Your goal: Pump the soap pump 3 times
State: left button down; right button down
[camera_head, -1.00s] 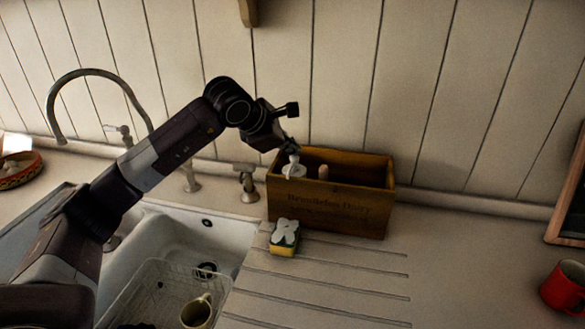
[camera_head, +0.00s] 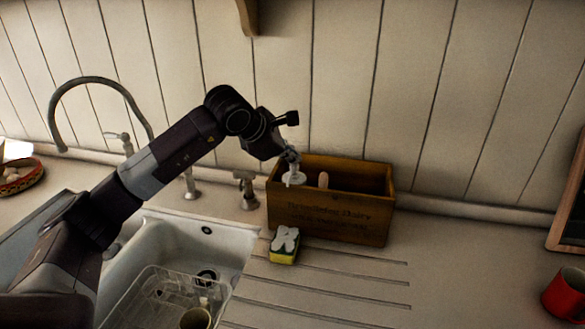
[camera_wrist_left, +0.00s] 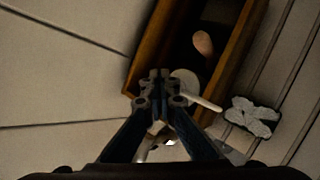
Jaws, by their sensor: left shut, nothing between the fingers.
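The soap pump (camera_head: 294,179) has a white head and stands in the left end of a wooden box (camera_head: 340,217). Its lower part is hidden by the box wall. My left gripper (camera_head: 291,156) is shut and empty, with its fingertips pointing down right at the top of the pump head. In the left wrist view the shut fingertips (camera_wrist_left: 160,84) overlap the edge of the round white pump head (camera_wrist_left: 186,84), whose spout points right. I cannot tell whether they touch or how far the head is pressed. My right gripper is not in view.
A yellow-green sponge (camera_head: 284,257) lies in front of the box. A sink (camera_head: 215,234) with a drying rack and a mug is at the left, under my arm. A tall tap (camera_head: 100,79) and a red mug (camera_head: 565,293) stand apart.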

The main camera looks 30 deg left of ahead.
aim_at(293, 166)
pick_arm(q)
jog(key=shift+f, duration=0.1)
dwell(0.3)
jog(key=shift+f+b, duration=0.4)
jog(key=shift+b, duration=0.15)
jog(key=shift+r, duration=0.45)
jog(key=shift+r+p, duration=2.15)
jog(key=shift+r, duration=0.9)
